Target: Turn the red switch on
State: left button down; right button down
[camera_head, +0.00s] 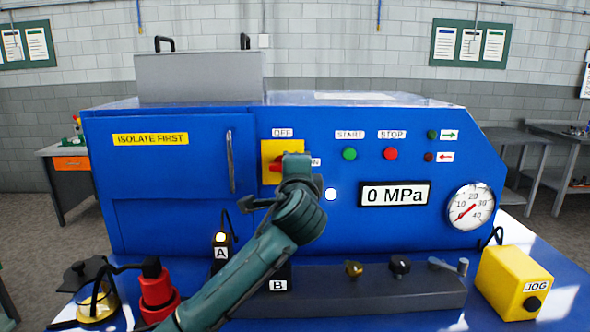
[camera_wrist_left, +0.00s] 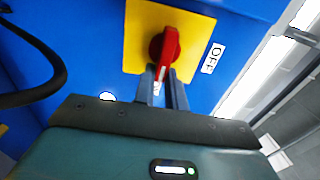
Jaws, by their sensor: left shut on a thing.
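The red switch (camera_head: 276,164) sits on a yellow plate (camera_head: 268,149) on the front of the blue machine, with an OFF label (camera_head: 282,132) above it and a partly hidden ON label (camera_head: 316,162) to its right. My left gripper (camera_head: 297,163) is at the switch and hides part of it. In the left wrist view, my left gripper's fingers (camera_wrist_left: 164,88) are shut on the end of the red switch's handle (camera_wrist_left: 166,46). The handle points away from the OFF label's side, roughly sideways toward the ON side. My right gripper is not in view.
START green (camera_head: 349,154) and STOP red (camera_head: 390,154) buttons, a 0 MPa display (camera_head: 394,194) and a gauge (camera_head: 471,206) are to the right. A door handle (camera_head: 230,162) stands left of the switch. A yellow JOG box (camera_head: 514,282) and red-black object (camera_head: 157,290) stand on the blue table.

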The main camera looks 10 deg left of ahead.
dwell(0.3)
pick_arm(q)
jog(key=c, duration=1.4)
grip_release()
jog(key=shift+c, duration=0.2)
jog(key=s+d+b, duration=0.2)
jog(key=s+b, duration=0.1)
jog(key=s, duration=1)
jog(key=shift+d, duration=0.3)
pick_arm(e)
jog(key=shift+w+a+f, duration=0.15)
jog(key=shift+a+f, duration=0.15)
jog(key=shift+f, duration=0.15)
pick_arm(q)
jog(key=shift+f, duration=0.1)
